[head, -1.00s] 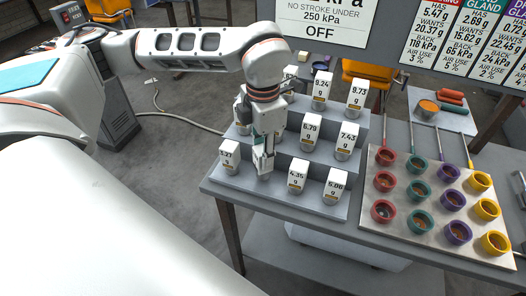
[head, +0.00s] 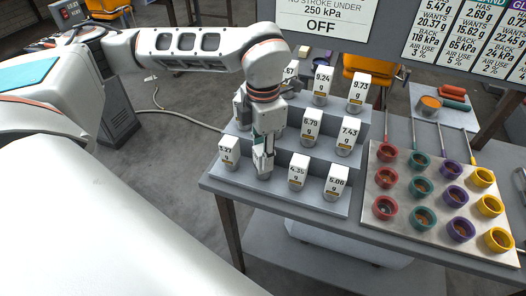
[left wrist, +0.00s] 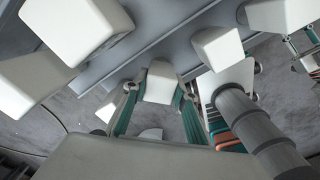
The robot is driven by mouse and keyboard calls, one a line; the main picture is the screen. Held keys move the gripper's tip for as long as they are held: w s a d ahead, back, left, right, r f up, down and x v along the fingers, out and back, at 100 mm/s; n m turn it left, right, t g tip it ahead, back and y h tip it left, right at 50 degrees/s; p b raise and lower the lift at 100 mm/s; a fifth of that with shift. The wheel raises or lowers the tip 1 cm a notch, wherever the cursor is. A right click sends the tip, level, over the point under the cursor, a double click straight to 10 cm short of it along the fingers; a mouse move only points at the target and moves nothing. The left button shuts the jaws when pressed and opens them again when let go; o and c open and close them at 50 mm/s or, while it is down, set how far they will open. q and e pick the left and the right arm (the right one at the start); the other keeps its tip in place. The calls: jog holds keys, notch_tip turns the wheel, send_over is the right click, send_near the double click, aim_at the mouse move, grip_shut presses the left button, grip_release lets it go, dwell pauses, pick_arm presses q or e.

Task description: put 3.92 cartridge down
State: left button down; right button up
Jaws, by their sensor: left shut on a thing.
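My left gripper (head: 264,166) is at the front step of the grey stepped rack (head: 318,205). It is shut on a white cartridge (left wrist: 160,82), which sits between the two green-padded fingers in the left wrist view. Its label does not show, so I cannot read 3.92 on it. The gripper mostly hides it in the head view. It is low at the front step, between a cartridge whose label ends in .27 (head: 229,150) and the 4.35 g cartridge (head: 297,170). I cannot tell whether its base touches the step.
Other cartridges stand close by: 5.06 (head: 336,182), 6.79 (head: 309,128), 7.43 (head: 346,136), 9.24 (head: 322,83) and 9.73 (head: 357,92). A metal plate with several coloured rings (head: 384,206) lies to the right on the table. Signs hang behind the rack.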

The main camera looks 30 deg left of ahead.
pick_arm(q)
jog(key=shift+f, duration=0.25)
jog(key=c, duration=1.6)
grip_release()
jog(key=shift+c, duration=0.2)
jog(key=shift+o, duration=0.6)
notch_tip(320, 180, up, 12)
grip_shut()
